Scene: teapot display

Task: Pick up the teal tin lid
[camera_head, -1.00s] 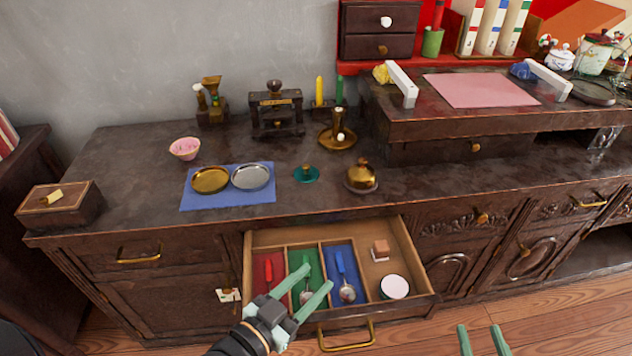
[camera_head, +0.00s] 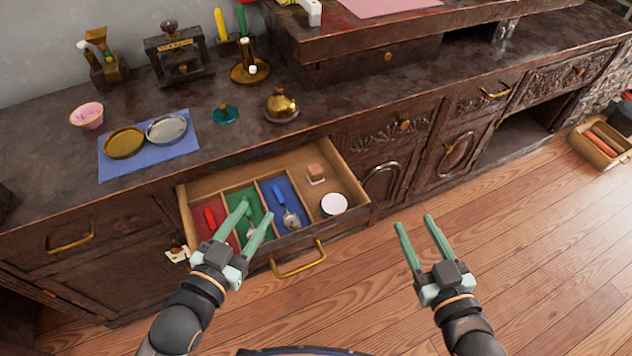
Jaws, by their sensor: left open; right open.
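The teal tin lid (camera_head: 225,114) is a small round disc with a knob on top. It lies on the dark sideboard top, between the blue mat and the brass dome. My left gripper (camera_head: 249,221) is open and empty over the open drawer, in front of and below the lid, its fingers in front of the green compartment. My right gripper (camera_head: 414,236) is open and empty over the wooden floor, to the right of the drawer. Neither gripper touches the lid.
A blue mat (camera_head: 149,168) with gold (camera_head: 124,143) and silver (camera_head: 166,128) dishes lies left of the lid. A brass dome (camera_head: 281,105) stands close on its right, a brass candlestick (camera_head: 249,71) behind. The open drawer (camera_head: 352,183) juts out in front.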

